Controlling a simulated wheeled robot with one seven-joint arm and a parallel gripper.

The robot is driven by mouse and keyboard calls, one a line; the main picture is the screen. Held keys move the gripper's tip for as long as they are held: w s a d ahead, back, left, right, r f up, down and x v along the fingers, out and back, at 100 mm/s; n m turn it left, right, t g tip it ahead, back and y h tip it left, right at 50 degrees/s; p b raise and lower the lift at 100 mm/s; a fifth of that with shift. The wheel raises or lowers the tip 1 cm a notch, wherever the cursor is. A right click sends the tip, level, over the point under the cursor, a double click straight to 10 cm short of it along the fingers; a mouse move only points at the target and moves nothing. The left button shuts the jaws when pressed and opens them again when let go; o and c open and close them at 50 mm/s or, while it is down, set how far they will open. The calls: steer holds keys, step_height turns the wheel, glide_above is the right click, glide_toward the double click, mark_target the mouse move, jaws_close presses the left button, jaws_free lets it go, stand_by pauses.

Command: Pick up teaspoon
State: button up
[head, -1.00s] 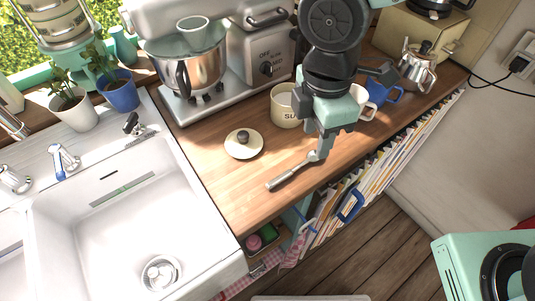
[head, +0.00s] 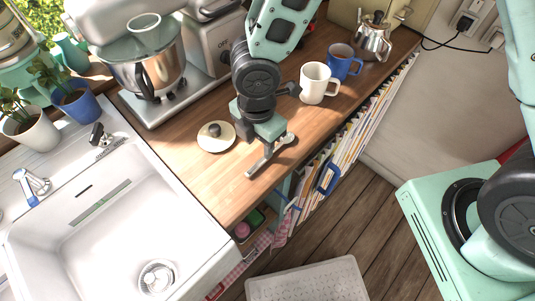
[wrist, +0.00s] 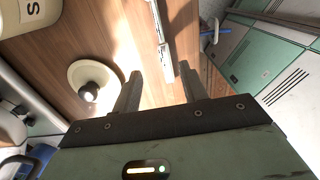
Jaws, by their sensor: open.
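The teaspoon (head: 258,164) is a slim metal utensil with a grey handle, lying on the wooden counter near its front edge. My gripper (head: 264,146) is above the counter and overlaps the spoon's far end in the head view. In the wrist view the fingers of my gripper (wrist: 159,84) are spread apart with nothing between them. The spoon (wrist: 160,35) shows beyond the fingertips there, nearer the right finger. I see no contact with it. Its far end is partly hidden by my gripper in the head view.
A cream lid with a dark knob (head: 216,136) lies left of my gripper. A white mug (head: 314,83), a blue mug (head: 342,64) and a metal kettle (head: 372,38) stand to the right. The sink (head: 90,240) is left. Books (head: 350,140) sit below the counter edge.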

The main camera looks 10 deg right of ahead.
steer(key=shift+s+d+f+p, duration=0.15)
steer(key=shift+d+f, duration=0.15)
steer(key=shift+f, duration=1.05)
steer(key=shift+w+d+f+p, duration=0.15)
steer(key=shift+d+f, duration=0.1)
steer(key=shift+f, duration=1.05)
steer(key=shift+s, duration=0.1)
jaws_close()
